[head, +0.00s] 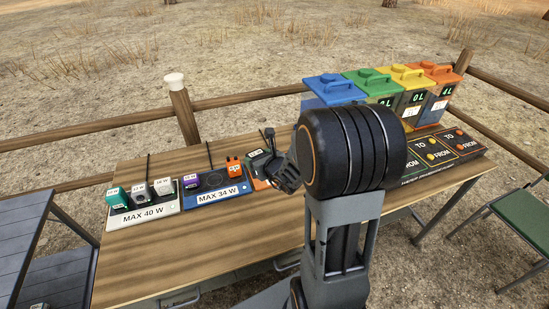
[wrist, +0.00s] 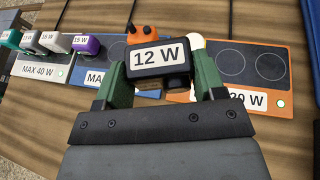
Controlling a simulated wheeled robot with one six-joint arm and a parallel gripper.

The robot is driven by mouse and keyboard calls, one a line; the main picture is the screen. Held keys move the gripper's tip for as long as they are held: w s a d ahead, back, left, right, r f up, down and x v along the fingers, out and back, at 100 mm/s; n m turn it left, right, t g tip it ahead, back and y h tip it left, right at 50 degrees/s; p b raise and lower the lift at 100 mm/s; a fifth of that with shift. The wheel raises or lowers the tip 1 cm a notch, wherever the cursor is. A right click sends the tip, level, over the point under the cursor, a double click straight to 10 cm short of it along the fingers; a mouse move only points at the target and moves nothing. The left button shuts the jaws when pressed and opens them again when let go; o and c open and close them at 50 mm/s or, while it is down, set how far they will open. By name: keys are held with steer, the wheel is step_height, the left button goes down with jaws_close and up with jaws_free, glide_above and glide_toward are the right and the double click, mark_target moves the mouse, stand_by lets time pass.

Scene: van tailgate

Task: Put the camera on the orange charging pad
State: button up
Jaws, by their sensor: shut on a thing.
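The camera is a small black box (wrist: 161,58) with a white 12 W label, seen in the wrist view. My gripper (wrist: 157,82) is shut on it, with a green-sided finger on each side. The orange charging pad (wrist: 283,84) lies behind and to the right of the camera, with dark round charging spots and a green light; its label is partly covered and reads 20 W. The camera overlaps its left end in this view; I cannot tell the height between them. In the head view my gripper hides most of the orange pad (head: 260,185).
Left of it are the blue MAX 34 W pad (head: 217,197), bearing a purple and an orange device (head: 234,168), and the white MAX 40 W pad (head: 145,212) with several devices. Coloured canisters (head: 335,88) and a dark TO/FROM panel (head: 445,152) stand at right. The front tabletop is clear.

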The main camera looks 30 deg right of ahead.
steer(key=s+d+m+h, duration=0.2)
steer(key=d+m+h, duration=0.1)
steer(key=d, duration=0.6)
steer(key=w+d+f+p, duration=0.1)
steer(key=w+d+f, duration=0.1)
steer(key=d, duration=0.1)
steer(key=w+d+f, duration=0.3)
steer(key=w+d+f+p, duration=0.1)
steer(key=w+d+f, duration=0.1)
steer(key=d, duration=0.1)
steer(key=shift+w+d+f+p, duration=0.2)
steer(key=shift+d+p, duration=0.1)
steer(key=shift+d, duration=0.05)
steer(key=shift+w+d+f, duration=0.45)
steer(key=shift+d+f, duration=0.1)
steer(key=shift+f, duration=0.25)
steer(key=shift+f+p, duration=0.55)
steer(key=shift+f, duration=1)
steer(key=shift+f, duration=0.2)
steer(key=o, duration=1)
steer(key=shift+r, duration=0.1)
